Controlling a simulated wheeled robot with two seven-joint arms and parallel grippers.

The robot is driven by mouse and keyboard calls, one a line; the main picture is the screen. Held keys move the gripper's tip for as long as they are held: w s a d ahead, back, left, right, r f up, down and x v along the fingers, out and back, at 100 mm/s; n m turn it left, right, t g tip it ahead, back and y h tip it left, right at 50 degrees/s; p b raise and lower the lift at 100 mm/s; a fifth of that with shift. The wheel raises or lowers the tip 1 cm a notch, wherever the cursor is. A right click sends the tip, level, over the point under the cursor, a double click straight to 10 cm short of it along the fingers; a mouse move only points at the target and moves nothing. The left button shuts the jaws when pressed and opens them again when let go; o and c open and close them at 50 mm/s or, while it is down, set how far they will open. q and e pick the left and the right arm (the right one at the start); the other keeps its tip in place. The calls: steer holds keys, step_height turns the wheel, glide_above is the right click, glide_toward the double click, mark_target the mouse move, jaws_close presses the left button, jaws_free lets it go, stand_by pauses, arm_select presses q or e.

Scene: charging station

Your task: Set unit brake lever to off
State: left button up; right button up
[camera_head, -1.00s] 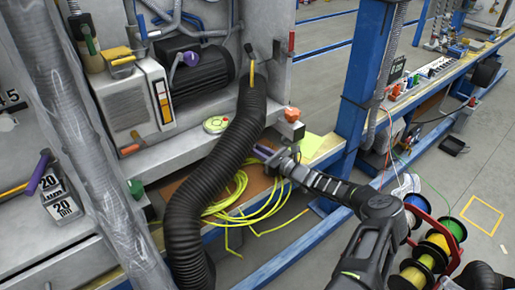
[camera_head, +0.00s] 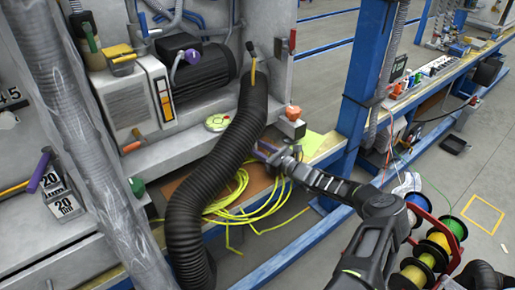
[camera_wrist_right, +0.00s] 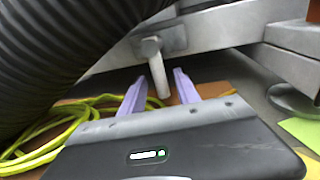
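My right gripper (camera_head: 266,151) reaches in from the right, below the front edge of the grey unit (camera_head: 200,140). In the right wrist view its two purple fingers (camera_wrist_right: 159,90) are open and apart. A short grey metal lever (camera_wrist_right: 157,72) hangs from a pivot on the unit's edge, its lower end between the fingers, with gaps visible on both sides. It looks like the brake lever, but no label shows. In the head view the lever cannot be made out behind the black hose and gripper. My left gripper is not in view.
A thick black corrugated hose (camera_head: 218,160) runs down just left of the right gripper. Yellow cable coils (camera_head: 235,195) lie beneath it. An orange-red knob (camera_head: 292,112) sits above the gripper on the unit's corner. A blue post (camera_head: 368,80) stands to the right.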

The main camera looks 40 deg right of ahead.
steer(key=s, duration=0.3)
steer(key=s+d+p, duration=0.1)
steer(key=s, duration=0.3)
steer(key=shift+s+d, duration=0.2)
stand_by(0.4)
